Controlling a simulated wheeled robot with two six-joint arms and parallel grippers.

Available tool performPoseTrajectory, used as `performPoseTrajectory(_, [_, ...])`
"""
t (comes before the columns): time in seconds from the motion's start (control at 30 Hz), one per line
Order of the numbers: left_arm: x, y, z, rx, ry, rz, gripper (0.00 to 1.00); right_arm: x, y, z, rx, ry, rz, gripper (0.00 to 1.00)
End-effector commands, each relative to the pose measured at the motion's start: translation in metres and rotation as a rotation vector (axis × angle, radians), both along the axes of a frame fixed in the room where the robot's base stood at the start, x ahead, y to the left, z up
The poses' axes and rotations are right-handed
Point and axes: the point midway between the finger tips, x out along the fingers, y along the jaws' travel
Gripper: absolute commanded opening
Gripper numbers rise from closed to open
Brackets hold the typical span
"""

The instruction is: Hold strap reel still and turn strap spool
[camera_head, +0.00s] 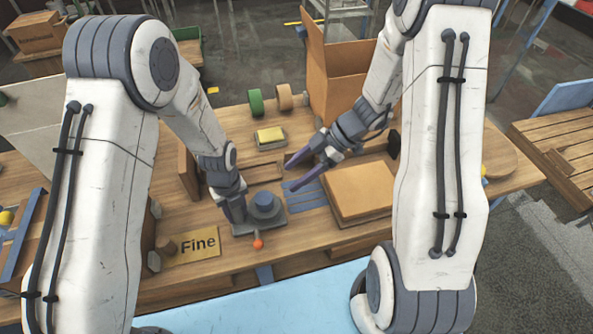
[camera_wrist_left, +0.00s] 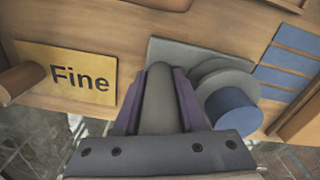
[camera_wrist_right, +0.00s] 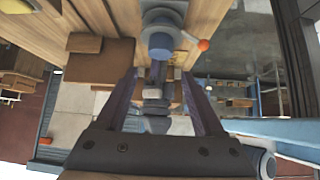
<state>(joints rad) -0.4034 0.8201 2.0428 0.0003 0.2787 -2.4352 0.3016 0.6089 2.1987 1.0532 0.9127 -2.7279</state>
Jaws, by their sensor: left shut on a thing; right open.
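The grey strap reel (camera_head: 272,219) stands on the table, with the blue-grey round strap spool (camera_head: 263,199) on it and an orange ball knob (camera_head: 258,244) at its front. My left gripper (camera_head: 238,212) is beside the spool, on its left. In the left wrist view it is shut on a grey rounded post (camera_wrist_left: 158,100) of the reel, next to the spool (camera_wrist_left: 232,108). My right gripper (camera_head: 292,177) is open and empty, right of and behind the spool, pointing towards it. The right wrist view shows the spool (camera_wrist_right: 160,36) and the orange knob (camera_wrist_right: 203,44) beyond its open fingers.
Blue strips (camera_head: 308,196) lie right of the reel, beside a tan block on a tray (camera_head: 358,190). A "Fine" sign (camera_head: 191,247) lies left. A yellow block on a stand (camera_head: 270,137), green and tan rolls (camera_head: 256,103) and a cardboard box (camera_head: 335,80) are further back.

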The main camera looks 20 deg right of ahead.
Motion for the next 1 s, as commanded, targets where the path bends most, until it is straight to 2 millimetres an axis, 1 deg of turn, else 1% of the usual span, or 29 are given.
performPoseTrajectory(0.23, [0.0, 0.0, 0.0, -0.001, -0.001, 0.0, 0.0, 0.0, -0.001, 0.001, 0.0, 0.001, 0.001, 0.69])
performPoseTrajectory(0.27, [0.0, 0.0, 0.0, -0.001, -0.001, 0.0, 0.0, 0.0, -0.001, 0.001, 0.0, 0.001, 0.001, 0.73])
performPoseTrajectory(0.3, [0.0, 0.0, 0.0, -0.001, -0.001, 0.0, 0.0, 0.0, -0.001, 0.001, 0.0, 0.0, 0.003, 0.87])
performPoseTrajectory(0.37, [0.0, 0.0, 0.0, -0.001, -0.001, 0.0, 0.0, 0.0, 0.001, 0.002, -0.006, -0.002, 0.021, 0.87])
performPoseTrajectory(0.47, [0.0, 0.0, 0.0, -0.001, -0.001, 0.0, 0.0, 0.003, 0.009, 0.005, -0.038, -0.011, 0.105, 0.87])
performPoseTrajectory(0.7, [0.0, 0.0, 0.0, -0.001, -0.001, 0.0, 0.0, 0.016, 0.033, 0.022, -0.224, -0.054, 0.44, 0.87])
performPoseTrajectory(0.8, [0.0, 0.0, 0.0, -0.001, -0.001, 0.0, 0.0, 0.024, 0.039, 0.029, -0.303, -0.078, 0.537, 0.87])
performPoseTrajectory(0.9, [0.0, 0.0, 0.0, -0.001, -0.001, 0.0, 0.0, 0.03, 0.043, 0.034, -0.36, -0.094, 0.595, 0.87])
performPoseTrajectory(1.0, [0.0, 0.0, 0.0, -0.001, -0.001, 0.0, 0.0, 0.032, 0.045, 0.032, -0.385, -0.1, 0.621, 0.87])
